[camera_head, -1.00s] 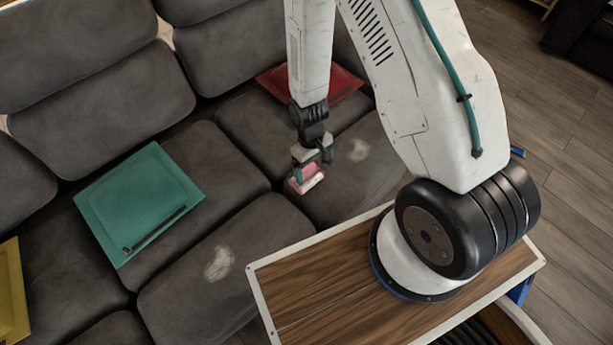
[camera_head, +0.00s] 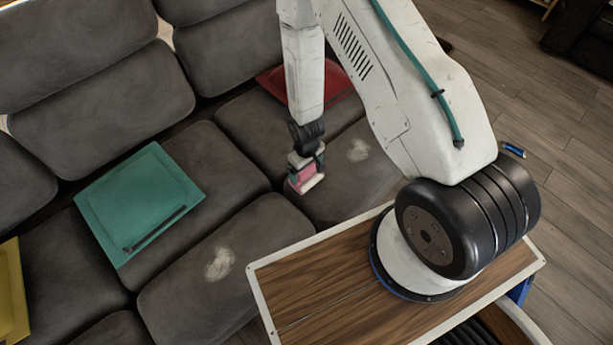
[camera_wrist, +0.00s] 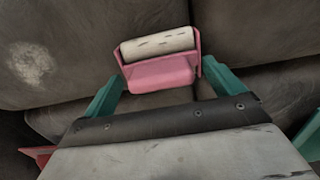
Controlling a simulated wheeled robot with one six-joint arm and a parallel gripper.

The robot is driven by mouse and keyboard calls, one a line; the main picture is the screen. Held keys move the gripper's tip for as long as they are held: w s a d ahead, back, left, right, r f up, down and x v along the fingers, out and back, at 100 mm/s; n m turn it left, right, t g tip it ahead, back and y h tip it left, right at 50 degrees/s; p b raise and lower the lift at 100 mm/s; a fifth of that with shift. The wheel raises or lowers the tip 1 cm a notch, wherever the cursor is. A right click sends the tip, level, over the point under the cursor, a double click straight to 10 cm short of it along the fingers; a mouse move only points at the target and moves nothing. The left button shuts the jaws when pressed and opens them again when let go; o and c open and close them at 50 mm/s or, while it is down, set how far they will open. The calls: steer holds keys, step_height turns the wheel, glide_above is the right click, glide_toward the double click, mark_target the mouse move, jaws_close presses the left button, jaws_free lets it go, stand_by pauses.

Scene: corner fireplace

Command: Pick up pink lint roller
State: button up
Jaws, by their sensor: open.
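The pink lint roller (camera_head: 305,181) lies on a dark grey sofa seat cushion, below my gripper (camera_head: 304,170) in the head view. In the wrist view the lint roller (camera_wrist: 160,72) shows a pink body and a white roll on its far side. My gripper (camera_wrist: 158,92) is open there, with one teal finger on each side of the pink body's near end. I cannot tell whether the fingers touch it. My gripper hides part of the roller in the head view.
A teal cushion (camera_head: 138,203) with a dark stick-like item (camera_head: 155,229) lies on the sofa to the left. A red cushion (camera_head: 337,83) is behind my arm, and a yellow one (camera_head: 12,290) is at far left. A blue object (camera_head: 513,150) lies on the wooden floor at right.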

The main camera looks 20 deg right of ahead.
steer(key=c, duration=1.5)
steer(key=shift+r, duration=0.2)
